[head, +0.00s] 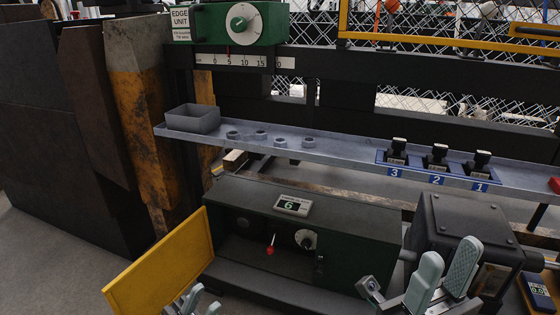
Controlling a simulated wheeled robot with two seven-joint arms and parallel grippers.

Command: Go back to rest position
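My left gripper (203,299) is at the bottom edge, in front of the open yellow door (160,268) of a dark green box (345,220). Only its pale fingertips show; they look apart, with nothing seen between them. My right gripper (447,270) is at the lower right, in front of a black housing (470,222). Its two pale fingers stand apart with nothing seen between them. The frame's bottom edge cuts off the rest of both grippers.
The box has a display reading 6 (293,205), a red-knobbed lever (271,244) and a dial (306,239). A blue gauge (538,293) lies at right.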

